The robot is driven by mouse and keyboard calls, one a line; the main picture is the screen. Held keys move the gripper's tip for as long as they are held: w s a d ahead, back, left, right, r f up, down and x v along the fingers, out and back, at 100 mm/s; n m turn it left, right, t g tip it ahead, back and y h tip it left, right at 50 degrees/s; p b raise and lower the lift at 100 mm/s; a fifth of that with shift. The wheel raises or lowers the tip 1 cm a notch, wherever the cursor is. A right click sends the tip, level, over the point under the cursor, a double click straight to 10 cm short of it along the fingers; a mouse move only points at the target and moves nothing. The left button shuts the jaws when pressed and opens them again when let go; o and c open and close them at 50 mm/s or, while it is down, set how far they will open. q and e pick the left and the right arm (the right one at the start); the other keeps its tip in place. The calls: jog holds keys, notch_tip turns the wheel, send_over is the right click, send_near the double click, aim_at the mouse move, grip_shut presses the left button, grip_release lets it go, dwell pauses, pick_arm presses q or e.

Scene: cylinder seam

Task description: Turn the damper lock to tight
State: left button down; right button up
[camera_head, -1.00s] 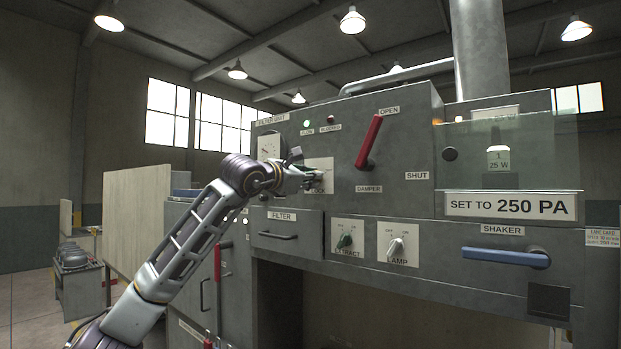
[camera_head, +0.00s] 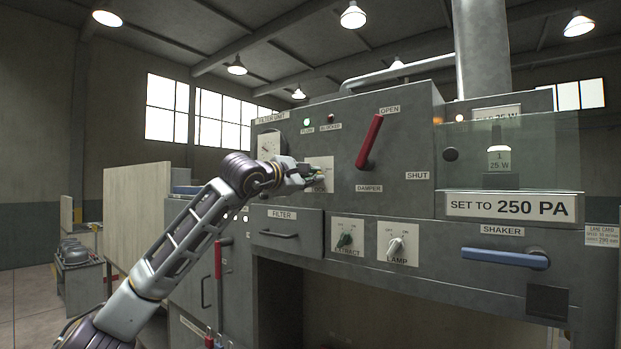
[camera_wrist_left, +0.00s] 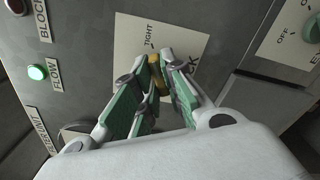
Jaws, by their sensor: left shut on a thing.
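The damper lock has a pale label plate (camera_head: 322,164) on the grey panel, left of the red damper lever (camera_head: 369,143). In the left wrist view the lock plate (camera_wrist_left: 189,43) shows the word TIGHT and the end of another word. My left gripper (camera_head: 308,178) is at this plate. In the left wrist view, the left gripper (camera_wrist_left: 157,75) is shut on a small yellowish knob (camera_wrist_left: 155,62) between its fingertips. The fingers hide most of the knob, so I cannot tell its exact setting. My right gripper is not in view.
A gauge (camera_head: 270,146) is left of the plate. A green lamp (camera_head: 307,122) and a red lamp (camera_head: 331,118) are above it. The filter drawer (camera_head: 287,233) and the extract knob (camera_head: 345,240) are below. The blue shaker handle (camera_head: 505,257) projects at the right.

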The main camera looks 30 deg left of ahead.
pick_arm(q)
jog(key=shift+f, duration=0.15)
jog(key=c, duration=1.5)
grip_release()
jog(key=s, duration=1.2)
jog(key=shift+a, duration=0.45)
jog(key=shift+w+d, duration=0.1)
